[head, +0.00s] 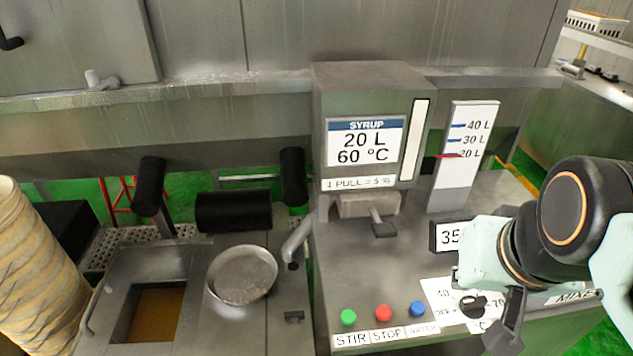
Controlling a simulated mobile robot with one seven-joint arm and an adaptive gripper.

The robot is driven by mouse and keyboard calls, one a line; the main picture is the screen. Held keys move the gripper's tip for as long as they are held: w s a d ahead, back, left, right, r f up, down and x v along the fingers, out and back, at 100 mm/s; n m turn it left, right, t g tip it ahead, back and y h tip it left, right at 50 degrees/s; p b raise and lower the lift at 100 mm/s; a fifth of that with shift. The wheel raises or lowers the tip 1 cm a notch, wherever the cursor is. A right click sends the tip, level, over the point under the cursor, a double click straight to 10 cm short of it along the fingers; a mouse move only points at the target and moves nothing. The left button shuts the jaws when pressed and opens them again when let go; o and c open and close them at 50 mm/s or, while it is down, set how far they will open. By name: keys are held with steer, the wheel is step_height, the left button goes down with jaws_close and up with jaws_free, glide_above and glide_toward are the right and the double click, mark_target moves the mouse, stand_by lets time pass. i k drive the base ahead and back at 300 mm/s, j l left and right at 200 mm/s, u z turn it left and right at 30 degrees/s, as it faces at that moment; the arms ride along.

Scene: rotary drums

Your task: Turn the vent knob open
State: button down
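No knob in view carries a readable vent label, so I cannot tell which one is the vent knob. A black dial knob (472,306) sits on a white scale plate marked OFF, 40 and 70 on the front panel at the lower right. My gripper (506,325) is just right of this knob, reaching down from the arm. Its dark fingers are partly hidden, and I cannot tell whether they are open or touching anything. A small grey knob-like fitting (95,80) stands on the ledge at the upper left. A black handle (10,42) shows at the far left edge.
A syrup dispenser (368,77) reading 20 L, 60 °C stands behind the panel, beside a level gauge (465,150). Green (348,317), red (383,312) and blue (418,308) buttons line the panel front. A round metal bowl (242,275) and a hatch (125,325) are left.

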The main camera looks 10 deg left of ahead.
mark_target(294, 316)
steer(key=u, duration=1.1)
steer(key=k+j+z, duration=0.1)
steer(key=j+z, duration=0.15)
steer(key=k+j+z, duration=0.2)
steer(key=j, duration=0.3)
steer(key=l+u, duration=0.45)
steer(key=l, duration=0.3)
